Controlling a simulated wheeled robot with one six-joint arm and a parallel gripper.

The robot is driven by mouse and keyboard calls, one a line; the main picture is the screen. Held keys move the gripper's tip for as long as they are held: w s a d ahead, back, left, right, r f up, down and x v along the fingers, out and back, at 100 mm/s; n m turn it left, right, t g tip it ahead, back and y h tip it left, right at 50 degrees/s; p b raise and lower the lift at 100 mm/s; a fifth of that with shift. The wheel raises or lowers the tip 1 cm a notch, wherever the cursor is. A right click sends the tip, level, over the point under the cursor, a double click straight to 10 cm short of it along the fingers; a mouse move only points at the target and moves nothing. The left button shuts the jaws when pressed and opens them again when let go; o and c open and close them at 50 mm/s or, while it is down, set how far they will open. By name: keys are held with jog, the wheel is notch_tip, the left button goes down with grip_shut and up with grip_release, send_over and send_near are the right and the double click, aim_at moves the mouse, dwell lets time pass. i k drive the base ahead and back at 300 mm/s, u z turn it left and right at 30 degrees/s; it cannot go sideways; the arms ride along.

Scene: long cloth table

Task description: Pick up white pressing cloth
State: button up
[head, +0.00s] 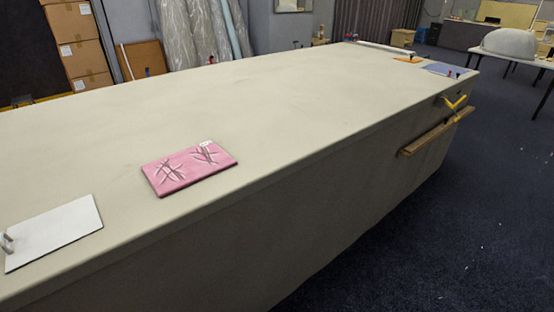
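A flat white rectangular sheet (56,232), which may be the white pressing cloth, lies at the near left of the long table (255,110). A small grey object (6,243) sits at its left edge, partly cut off by the picture's edge; I cannot tell what it is. My gripper is not in view.
A pink patterned rectangle (189,167) lies near the table's front edge, right of the white sheet. Small items and a blue piece (446,69) lie at the far end. A wooden bar (436,133) hangs on the table's side. The table's middle is clear, as is the dark floor (470,220) at right.

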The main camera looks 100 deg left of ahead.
aim_at(28, 241)
jog(key=z, duration=5.6)
jog(key=i, duration=1.35)
jog(key=z, duration=2.3)
